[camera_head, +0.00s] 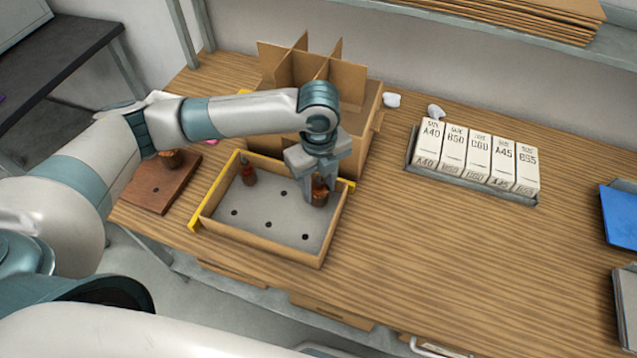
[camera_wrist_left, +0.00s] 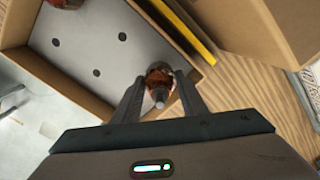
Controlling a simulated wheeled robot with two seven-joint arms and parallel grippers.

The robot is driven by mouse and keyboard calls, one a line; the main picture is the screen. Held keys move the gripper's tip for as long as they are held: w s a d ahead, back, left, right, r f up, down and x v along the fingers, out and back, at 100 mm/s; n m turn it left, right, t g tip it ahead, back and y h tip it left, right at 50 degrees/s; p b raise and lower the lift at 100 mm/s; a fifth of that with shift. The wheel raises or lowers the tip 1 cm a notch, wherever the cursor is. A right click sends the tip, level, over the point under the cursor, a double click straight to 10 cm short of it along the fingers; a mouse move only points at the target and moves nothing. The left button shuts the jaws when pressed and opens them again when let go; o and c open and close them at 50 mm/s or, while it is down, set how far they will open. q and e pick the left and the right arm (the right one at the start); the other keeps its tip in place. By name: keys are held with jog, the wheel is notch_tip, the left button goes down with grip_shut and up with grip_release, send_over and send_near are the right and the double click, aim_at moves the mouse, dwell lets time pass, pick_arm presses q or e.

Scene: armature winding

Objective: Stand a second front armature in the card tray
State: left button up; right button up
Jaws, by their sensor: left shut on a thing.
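The card tray (camera_head: 261,262) is a shallow cardboard box with a grey floor holding several dark holes. One armature (camera_head: 248,174), copper-brown with a reddish top, stands upright in its back left corner. My left gripper (camera_head: 319,186) points down over the tray's back right corner, shut on a second armature (camera_head: 319,194). In the left wrist view this armature (camera_wrist_left: 159,83) sits between the two fingers, its shaft toward the camera. I cannot tell whether its lower end is in a hole. The tray (camera_wrist_left: 70,88) and the standing armature (camera_wrist_left: 66,3) also show there. My right gripper is out of view.
A brown wooden block (camera_head: 150,190) with another armature (camera_head: 171,158) is left of the tray. A divided cardboard box (camera_head: 365,125) stands close behind. A rack of labelled white boxes (camera_head: 475,158) is at right.

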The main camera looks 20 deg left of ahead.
aim_at(319, 174)
pick_arm(q)
jog(key=shift+f, duration=0.3)
jog(key=o, duration=1.3)
jog(key=shift+r+p, duration=2.25)
jog(key=shift+p, duration=0.15)
jog(key=shift+r+p, duration=2.75)
jog(key=shift+p, duration=0.2)
jog(key=o, duration=0.6)
